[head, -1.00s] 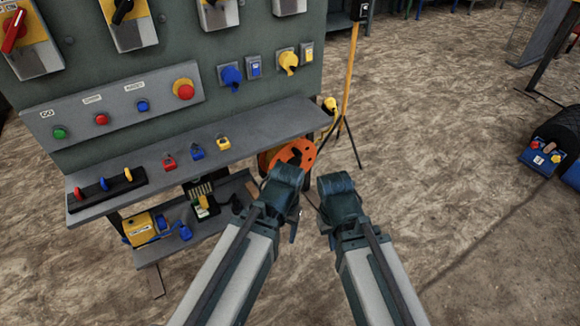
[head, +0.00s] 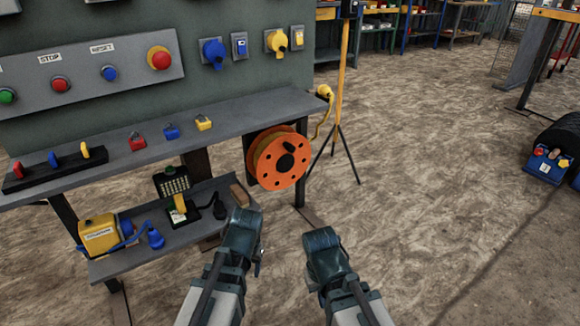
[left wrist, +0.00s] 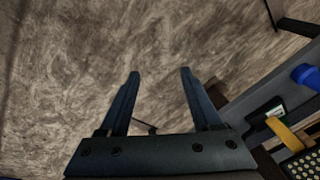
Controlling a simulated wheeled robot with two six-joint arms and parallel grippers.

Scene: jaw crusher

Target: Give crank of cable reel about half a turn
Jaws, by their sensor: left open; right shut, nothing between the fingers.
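The cable reel (head: 283,168) is an orange disc with holes, mounted under the right end of the bench. A black crank knob (head: 289,147) shows on its face, slightly right of and above the middle. My left gripper (left wrist: 160,72) is open and empty in the left wrist view, with bare floor beyond its fingers. In the head view the left arm ends below and left of the reel. My right gripper (head: 322,242) is shut and empty, below and right of the reel, apart from it. Its fingertips are largely hidden by its own wrist.
The grey bench (head: 170,118) carries padlocks and a rack of coloured handles. Its lower shelf (head: 140,257) holds a yellow box (head: 99,234) and a blue plug. A yellow tripod pole (head: 341,80) stands right of the reel.

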